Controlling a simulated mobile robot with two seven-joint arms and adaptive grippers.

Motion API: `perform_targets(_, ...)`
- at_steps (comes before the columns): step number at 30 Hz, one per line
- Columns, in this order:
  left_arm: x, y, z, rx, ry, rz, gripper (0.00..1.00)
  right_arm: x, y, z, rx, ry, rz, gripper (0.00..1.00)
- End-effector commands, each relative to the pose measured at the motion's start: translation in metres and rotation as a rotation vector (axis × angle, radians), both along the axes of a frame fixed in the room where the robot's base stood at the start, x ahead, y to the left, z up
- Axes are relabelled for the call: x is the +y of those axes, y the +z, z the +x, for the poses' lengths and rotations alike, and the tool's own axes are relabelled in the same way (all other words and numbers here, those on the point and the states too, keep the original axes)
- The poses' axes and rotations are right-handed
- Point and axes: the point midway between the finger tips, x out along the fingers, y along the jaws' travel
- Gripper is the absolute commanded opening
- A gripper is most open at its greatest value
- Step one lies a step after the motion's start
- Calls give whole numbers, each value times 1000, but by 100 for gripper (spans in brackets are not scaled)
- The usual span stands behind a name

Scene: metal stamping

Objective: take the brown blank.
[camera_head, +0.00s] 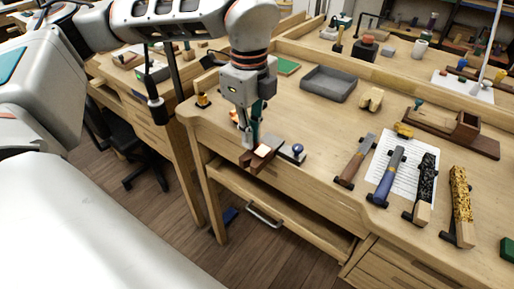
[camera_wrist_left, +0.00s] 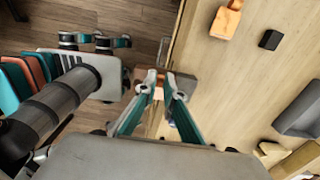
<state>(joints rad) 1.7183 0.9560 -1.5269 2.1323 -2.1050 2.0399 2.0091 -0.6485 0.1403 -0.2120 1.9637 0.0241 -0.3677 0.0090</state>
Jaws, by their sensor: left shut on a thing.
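My left gripper (camera_head: 250,141) points down at the front edge of the wooden bench. Its fingers are closed on a small brown piece, which I take for the brown blank (camera_head: 262,153); its top looks pale in the light. The piece sits at a darker brown block on the bench edge, and I cannot tell whether it is lifted clear. In the left wrist view the two teal-sided fingertips (camera_wrist_left: 163,86) are at the brown parts by the bench edge, and the fingers partly hide the piece. My right gripper is not in view.
A blue-topped round tool (camera_head: 297,149) stands just right of the gripper. Several hammers (camera_head: 387,178) lie to the right, partly on a white sheet. A grey tray (camera_head: 328,83) sits behind. A drawer (camera_head: 270,205) stands open below. The bench between gripper and tray is mostly clear.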

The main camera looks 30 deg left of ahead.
Motion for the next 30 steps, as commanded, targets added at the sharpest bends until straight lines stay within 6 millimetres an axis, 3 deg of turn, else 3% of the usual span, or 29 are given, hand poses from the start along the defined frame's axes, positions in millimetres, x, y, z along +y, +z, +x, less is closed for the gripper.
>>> perform_targets(21, 0, 53, 0, -1, 0, 0, 0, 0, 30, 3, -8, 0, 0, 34)
perform_targets(30, 0, 54, 0, 0, 0, 0, 0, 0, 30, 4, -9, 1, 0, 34)
